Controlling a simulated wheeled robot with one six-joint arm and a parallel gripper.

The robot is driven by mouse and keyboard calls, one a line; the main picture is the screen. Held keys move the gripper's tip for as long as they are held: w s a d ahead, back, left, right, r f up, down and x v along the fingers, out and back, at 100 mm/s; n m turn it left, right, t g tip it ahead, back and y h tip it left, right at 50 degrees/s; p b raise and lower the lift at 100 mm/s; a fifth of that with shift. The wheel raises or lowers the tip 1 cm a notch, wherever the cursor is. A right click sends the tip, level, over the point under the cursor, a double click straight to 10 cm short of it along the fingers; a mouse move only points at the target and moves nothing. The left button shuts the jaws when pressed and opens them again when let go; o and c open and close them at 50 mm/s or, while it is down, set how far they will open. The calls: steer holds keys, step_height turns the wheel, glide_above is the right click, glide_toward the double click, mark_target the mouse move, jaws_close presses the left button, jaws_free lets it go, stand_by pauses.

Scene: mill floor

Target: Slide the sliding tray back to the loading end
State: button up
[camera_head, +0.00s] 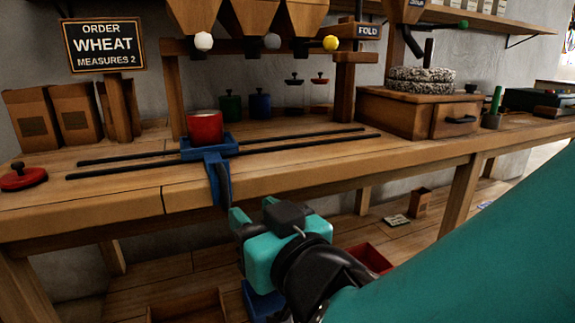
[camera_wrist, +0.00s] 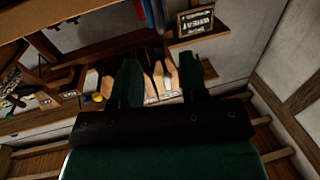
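The sliding tray (camera_head: 232,149) is blue and sits across two dark rails (camera_head: 320,140), left of their middle. A red cup (camera_head: 205,127) stands upright on it. The tray's blue handle (camera_head: 214,172) reaches over the bench's front edge and hangs down. My gripper (camera_head: 236,214) is just below and right of the handle's lower end, and I cannot tell if they touch. In the wrist view its two fingers (camera_wrist: 160,78) are apart with nothing clearly between them. A blue strip beyond the fingertips there may be the handle.
Hoppers with white, grey and yellow knobs (camera_head: 330,43) hang over the rails. An order sign (camera_head: 104,45) reads WHEAT, MEASURES 2. A red knobbed disc (camera_head: 22,178) lies at the bench's left. A millstone (camera_head: 420,82) on a wooden box stands right. The rails beside the tray look clear.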

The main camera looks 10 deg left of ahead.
mark_target(225, 187)
steer(key=p+x, duration=0.9)
steer(key=p, duration=0.1)
steer(key=shift+w+a+r, duration=0.25)
steer(key=shift+w+r, duration=0.05)
steer(key=shift+w+a+f+p, duration=0.3)
steer(key=shift+w+a+p, duration=0.35)
steer(key=shift+p, duration=0.3)
jaws_close()
